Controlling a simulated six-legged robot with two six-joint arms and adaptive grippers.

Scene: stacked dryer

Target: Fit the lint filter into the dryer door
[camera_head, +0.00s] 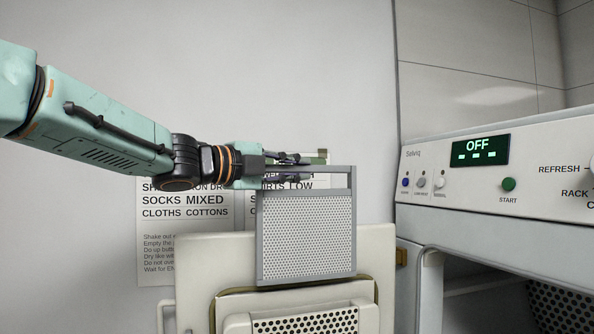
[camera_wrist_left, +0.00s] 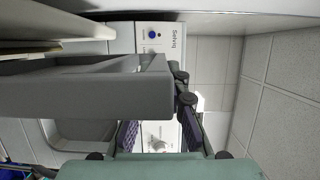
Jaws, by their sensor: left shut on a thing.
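The lint filter is a grey frame with a white perforated mesh (camera_head: 306,236). It hangs upright from my left gripper (camera_head: 302,168), which is shut on its top bar. The open dryer door (camera_head: 203,265) is a cream panel below, with a raised inner rim and a perforated part (camera_head: 305,323). The filter's lower end overlaps the door's upper part in the picture; I cannot tell whether they touch. In the left wrist view the filter's grey frame (camera_wrist_left: 90,97) fills the left, in front of the fingers. My right gripper is out of view.
The dryer's control panel (camera_head: 490,165) reads OFF and stands to the right. Below it is the dark drum opening (camera_head: 480,295). A printed instruction sheet (camera_head: 185,225) is on the wall behind the filter. The space above the filter is clear.

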